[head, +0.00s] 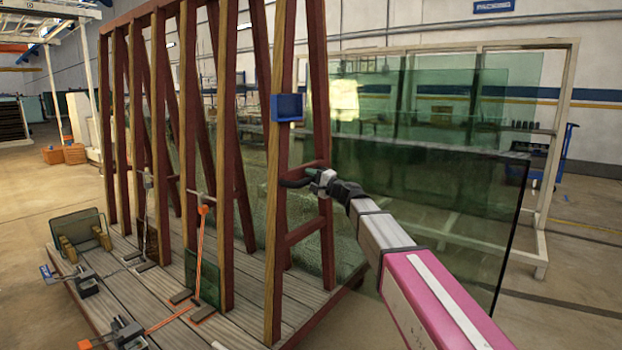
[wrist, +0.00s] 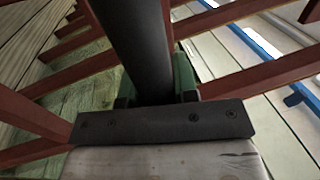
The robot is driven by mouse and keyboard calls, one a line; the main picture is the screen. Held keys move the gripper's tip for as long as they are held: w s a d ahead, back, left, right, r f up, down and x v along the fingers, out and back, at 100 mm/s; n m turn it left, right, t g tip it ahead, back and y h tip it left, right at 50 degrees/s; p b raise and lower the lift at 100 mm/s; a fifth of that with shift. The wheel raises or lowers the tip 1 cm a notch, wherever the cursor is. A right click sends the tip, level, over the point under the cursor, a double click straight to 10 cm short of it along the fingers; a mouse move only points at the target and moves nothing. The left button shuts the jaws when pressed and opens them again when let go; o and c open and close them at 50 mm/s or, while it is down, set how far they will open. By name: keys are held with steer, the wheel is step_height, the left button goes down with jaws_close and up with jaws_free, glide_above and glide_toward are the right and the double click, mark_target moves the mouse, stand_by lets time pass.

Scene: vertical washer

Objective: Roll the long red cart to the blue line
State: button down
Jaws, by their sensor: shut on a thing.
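The long red cart (head: 319,110) stands in the left and middle of the head view. It has tall slanted red frames with wood facing and a planked deck; its red bars also show in the wrist view (wrist: 230,15). My gripper (head: 318,181) is at the cart's near end frame, shut on a dark handle (head: 293,183). In the wrist view the handle (wrist: 135,45) is a thick black bar running up between the fingers (wrist: 157,95). No blue line shows on the floor in the head view. A blue strip (wrist: 268,35) crosses the wrist view's upper right; I cannot tell what it is.
A large dark glass sheet (head: 440,220) and a pale rack (head: 548,200) stand behind my arm. A blue trolley (head: 567,150) is at far right. Floor (head: 35,190) at left is open.

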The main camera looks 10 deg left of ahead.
steer(key=shift+x, duration=1.05)
steer(key=c, duration=0.9)
jaws_free()
steer(key=shift+a+f, duration=0.1)
steer(key=shift+f, duration=0.15)
steer(key=shift+s, duration=0.1)
steer(key=v, duration=1)
steer(key=shift+d+f, duration=0.1)
steer(key=shift+d, duration=0.3)
